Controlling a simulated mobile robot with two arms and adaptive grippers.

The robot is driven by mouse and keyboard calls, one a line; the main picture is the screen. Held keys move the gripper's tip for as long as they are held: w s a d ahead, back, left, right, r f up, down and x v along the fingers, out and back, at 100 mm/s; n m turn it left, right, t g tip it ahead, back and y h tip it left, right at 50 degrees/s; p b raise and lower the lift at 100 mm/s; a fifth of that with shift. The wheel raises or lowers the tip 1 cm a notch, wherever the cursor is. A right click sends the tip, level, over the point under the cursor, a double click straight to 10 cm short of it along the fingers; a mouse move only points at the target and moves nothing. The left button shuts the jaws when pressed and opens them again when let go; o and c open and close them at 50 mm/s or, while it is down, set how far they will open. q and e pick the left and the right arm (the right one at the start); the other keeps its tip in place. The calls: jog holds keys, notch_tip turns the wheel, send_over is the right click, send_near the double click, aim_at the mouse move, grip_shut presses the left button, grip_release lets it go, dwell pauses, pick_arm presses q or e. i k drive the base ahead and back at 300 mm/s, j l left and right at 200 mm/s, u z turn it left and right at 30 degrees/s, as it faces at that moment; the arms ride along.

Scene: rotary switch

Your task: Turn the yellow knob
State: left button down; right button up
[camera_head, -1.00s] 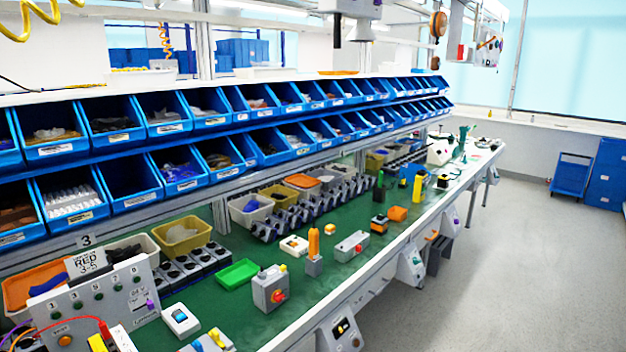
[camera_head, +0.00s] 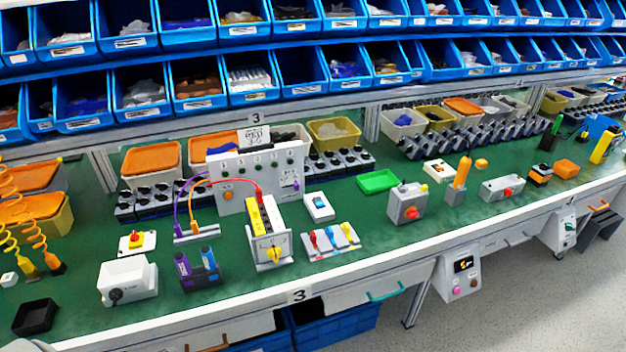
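A white upright box (camera_head: 268,232) stands on the green bench top near the middle of the picture. A yellow knob (camera_head: 273,253) is on the lower part of its front face, and a tall yellow piece is at its top. The knob's exact angle is too small to tell. Neither of my grippers is in view.
A green-topped bench (camera_head: 348,210) runs across the picture. Close to the box are a switch block with red, blue and yellow levers (camera_head: 331,240), a white switch (camera_head: 319,207) and purple and blue cylinders (camera_head: 197,265). A grey box with a red knob (camera_head: 407,204) stands right.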

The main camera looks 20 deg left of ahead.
aim_at(274, 252)
jog(key=u, duration=1.15)
